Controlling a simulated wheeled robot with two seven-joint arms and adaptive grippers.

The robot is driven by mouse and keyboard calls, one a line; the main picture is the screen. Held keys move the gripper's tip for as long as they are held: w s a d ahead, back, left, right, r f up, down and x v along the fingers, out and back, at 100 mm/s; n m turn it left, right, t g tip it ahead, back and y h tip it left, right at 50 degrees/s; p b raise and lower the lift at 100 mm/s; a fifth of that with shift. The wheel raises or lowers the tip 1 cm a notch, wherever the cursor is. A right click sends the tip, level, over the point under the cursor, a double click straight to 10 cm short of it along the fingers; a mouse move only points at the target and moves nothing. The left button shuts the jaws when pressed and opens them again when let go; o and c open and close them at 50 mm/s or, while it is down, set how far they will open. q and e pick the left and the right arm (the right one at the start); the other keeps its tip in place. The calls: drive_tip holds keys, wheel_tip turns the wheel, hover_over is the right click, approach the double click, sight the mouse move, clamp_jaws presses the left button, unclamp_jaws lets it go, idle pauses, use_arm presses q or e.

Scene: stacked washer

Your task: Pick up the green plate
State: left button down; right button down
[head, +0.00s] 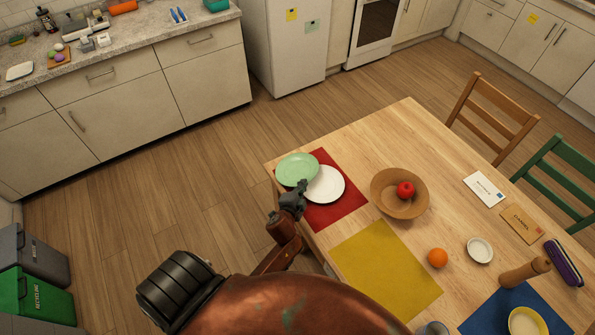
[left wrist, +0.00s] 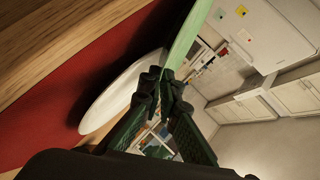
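The green plate (head: 297,169) is at the table's near-left corner, reaching past its edge and overlapping the white plate (head: 325,184) in the head view. In the left wrist view the green plate (left wrist: 186,32) shows nearly edge-on, with a gap between it and the white plate (left wrist: 118,92), so it appears raised off the table. My left gripper (head: 302,185) is at the green plate's near rim. Its fingertips (left wrist: 166,82) are close together with the rim between them. The white plate lies on the red placemat (head: 342,207). My right gripper is not in view.
A wooden bowl (head: 385,199) with a red apple (head: 405,189) stands right of the plates on the table (head: 405,130). A yellow placemat (head: 385,272) and an orange (head: 437,258) are nearer. Open floor (head: 180,200) lies left of the table.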

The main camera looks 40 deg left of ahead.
use_arm(q)
drive_tip(key=shift+r, duration=0.1)
drive_tip(key=shift+r, duration=0.45)
wheel_tip(320, 180, up, 2)
drive_tip(key=shift+w+r+p, duration=0.1)
drive_tip(key=shift+r+p, duration=0.1)
drive_tip(key=shift+p, duration=0.3)
drive_tip(key=a+r+p, duration=0.2)
drive_tip(key=a+r, duration=0.7)
drive_tip(key=a, duration=0.5)
drive_tip(key=shift+r, duration=0.35)
